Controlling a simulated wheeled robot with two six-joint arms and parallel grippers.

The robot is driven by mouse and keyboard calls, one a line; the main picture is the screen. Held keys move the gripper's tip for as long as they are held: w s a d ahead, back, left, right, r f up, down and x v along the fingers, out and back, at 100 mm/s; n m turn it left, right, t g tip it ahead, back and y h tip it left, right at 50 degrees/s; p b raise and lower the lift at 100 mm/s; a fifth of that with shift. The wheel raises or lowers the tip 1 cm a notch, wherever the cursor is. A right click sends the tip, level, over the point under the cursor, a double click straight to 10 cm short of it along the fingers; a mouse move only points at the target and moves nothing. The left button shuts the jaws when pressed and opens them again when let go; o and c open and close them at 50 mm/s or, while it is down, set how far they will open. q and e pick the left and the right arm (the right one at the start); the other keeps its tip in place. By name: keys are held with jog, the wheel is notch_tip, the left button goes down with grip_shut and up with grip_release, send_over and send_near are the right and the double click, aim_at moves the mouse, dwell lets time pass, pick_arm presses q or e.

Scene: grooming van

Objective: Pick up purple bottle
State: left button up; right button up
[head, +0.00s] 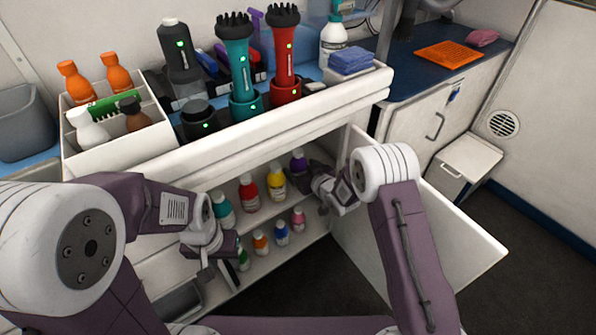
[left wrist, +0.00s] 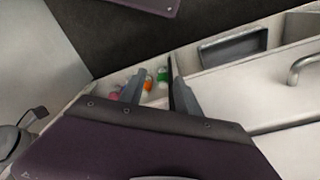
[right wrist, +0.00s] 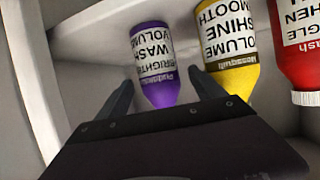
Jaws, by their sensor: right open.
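The purple bottle (head: 298,161) stands at the right end of the upper shelf in the open cabinet. In the right wrist view the purple bottle (right wrist: 153,65) has a white label and sits between the two fingers. My right gripper (head: 300,180) is open, and its fingers (right wrist: 163,88) lie on either side of the bottle; I cannot tell whether they touch it. My left gripper (head: 208,272) hangs in front of the cabinet's left part. In the left wrist view its fingers (left wrist: 155,78) are apart with nothing held between them.
A yellow bottle (right wrist: 228,50) stands close beside the purple one, with a red bottle (right wrist: 293,45) beyond. Several smaller bottles, including an orange one (head: 260,242), stand on the lower shelf. The open cabinet door (head: 420,215) is at the right. The counter edge (head: 250,130) overhangs the shelves.

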aim_at(295, 164)
jog(key=b+x, duration=0.3)
jog(key=x, duration=0.2)
jog(key=shift+w, duration=0.25)
jog(key=shift+r, duration=0.1)
grip_shut()
